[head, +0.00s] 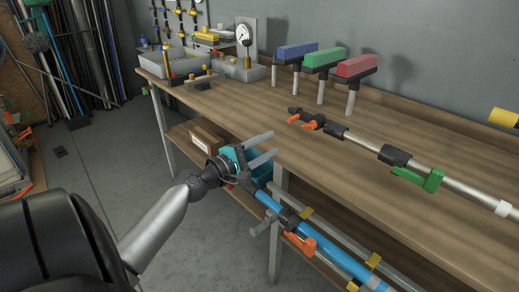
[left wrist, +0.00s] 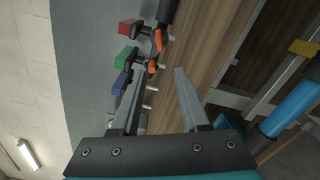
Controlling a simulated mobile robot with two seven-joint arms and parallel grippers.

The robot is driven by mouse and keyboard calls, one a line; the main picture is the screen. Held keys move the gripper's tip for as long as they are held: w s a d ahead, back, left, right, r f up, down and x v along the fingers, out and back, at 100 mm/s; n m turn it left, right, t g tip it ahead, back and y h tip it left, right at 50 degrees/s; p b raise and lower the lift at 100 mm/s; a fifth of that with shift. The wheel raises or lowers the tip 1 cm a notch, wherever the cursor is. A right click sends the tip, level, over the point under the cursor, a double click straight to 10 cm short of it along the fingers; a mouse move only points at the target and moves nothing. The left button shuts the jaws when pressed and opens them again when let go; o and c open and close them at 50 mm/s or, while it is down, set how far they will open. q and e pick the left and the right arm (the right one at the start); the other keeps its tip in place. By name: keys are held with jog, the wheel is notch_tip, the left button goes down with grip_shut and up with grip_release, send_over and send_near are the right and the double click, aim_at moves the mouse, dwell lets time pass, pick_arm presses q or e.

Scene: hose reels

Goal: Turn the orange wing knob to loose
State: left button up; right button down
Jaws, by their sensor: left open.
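An orange wing knob (head: 308,122) sits on the black clamp at the left end of a silver pole (head: 455,187) lying on the bench. Its two orange wings also show in the left wrist view (left wrist: 158,41), beyond and between my fingertips. My left gripper (head: 274,142) is open and empty at the bench's front edge, left of and nearer than the knob, and apart from it. The left wrist view shows both fingers (left wrist: 157,62) spread. A second orange lever (head: 300,243) is on a blue pole (head: 325,248) below the bench top. My right gripper is not in view.
A green lever (head: 432,180) is further along the silver pole. Blue (head: 297,50), green (head: 324,57) and red (head: 357,66) blocks on posts stand behind. Grey bins (head: 170,62) are at the far left end. Bare bench top (head: 225,100) lies left of the knob.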

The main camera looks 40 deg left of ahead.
pick_arm(q)
jog(key=shift+s, duration=1.15)
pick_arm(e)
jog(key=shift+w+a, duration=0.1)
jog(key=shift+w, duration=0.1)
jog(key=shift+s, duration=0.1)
